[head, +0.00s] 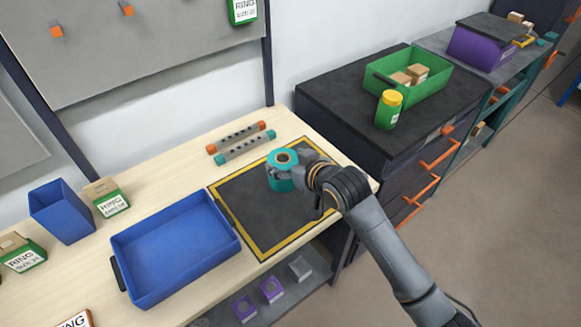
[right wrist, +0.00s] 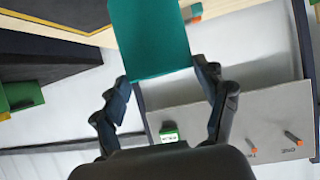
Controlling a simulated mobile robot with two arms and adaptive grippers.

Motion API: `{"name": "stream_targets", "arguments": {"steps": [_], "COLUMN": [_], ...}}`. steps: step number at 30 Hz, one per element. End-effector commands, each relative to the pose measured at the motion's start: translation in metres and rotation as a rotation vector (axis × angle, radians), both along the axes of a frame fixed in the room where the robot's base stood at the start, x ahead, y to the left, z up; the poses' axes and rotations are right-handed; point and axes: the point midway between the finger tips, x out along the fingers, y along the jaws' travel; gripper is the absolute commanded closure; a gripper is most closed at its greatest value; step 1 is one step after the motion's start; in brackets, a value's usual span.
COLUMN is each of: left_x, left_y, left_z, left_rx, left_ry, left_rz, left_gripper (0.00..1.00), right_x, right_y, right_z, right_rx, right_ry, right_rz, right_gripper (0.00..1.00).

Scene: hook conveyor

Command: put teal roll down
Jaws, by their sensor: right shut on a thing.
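My right gripper (head: 297,172) reaches in from the right and is shut on the roll. In the right wrist view the roll (right wrist: 150,38) fills the space between the two fingers (right wrist: 165,76). I cannot tell whether its underside touches the mat. My left gripper is not in view.
A blue tray (head: 180,297) sits left of the mat. Two bars with orange and teal ends (head: 243,140) lie behind it. A blue bin (head: 62,212) and labelled boxes stand further left. A dark cabinet (head: 335,97) with a green crate (head: 447,88) stands to the right.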

Motion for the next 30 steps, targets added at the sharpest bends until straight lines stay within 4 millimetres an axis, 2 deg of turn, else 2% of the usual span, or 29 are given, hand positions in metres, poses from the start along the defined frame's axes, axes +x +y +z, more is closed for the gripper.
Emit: {"name": "stream_targets", "arguments": {"steps": [3, 10, 15, 28, 29, 30], "left_x": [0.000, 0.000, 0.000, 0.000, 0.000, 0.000], "left_y": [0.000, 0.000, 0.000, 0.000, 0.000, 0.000], "left_z": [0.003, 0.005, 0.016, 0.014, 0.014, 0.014], "left_rx": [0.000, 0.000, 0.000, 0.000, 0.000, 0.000], "left_ry": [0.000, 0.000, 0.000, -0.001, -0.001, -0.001], "left_rz": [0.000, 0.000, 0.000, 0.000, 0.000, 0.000], "left_gripper": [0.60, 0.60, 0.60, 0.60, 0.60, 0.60], "right_x": [0.014, 0.027, 0.025, 0.025, 0.025, 0.025], "right_y": [-0.004, -0.008, -0.007, -0.006, -0.007, -0.007], "right_z": [-0.013, -0.030, -0.053, -0.063, -0.063, -0.063], "right_rx": [0.000, 0.000, 0.001, 0.002, 0.001, 0.001], "right_ry": [-0.004, -0.004, -0.003, -0.006, -0.004, -0.004], "right_rz": [-0.001, -0.001, -0.001, 0.000, 0.000, 0.000], "right_gripper": [0.90, 0.90, 0.90, 0.90, 0.23, 0.15]}}
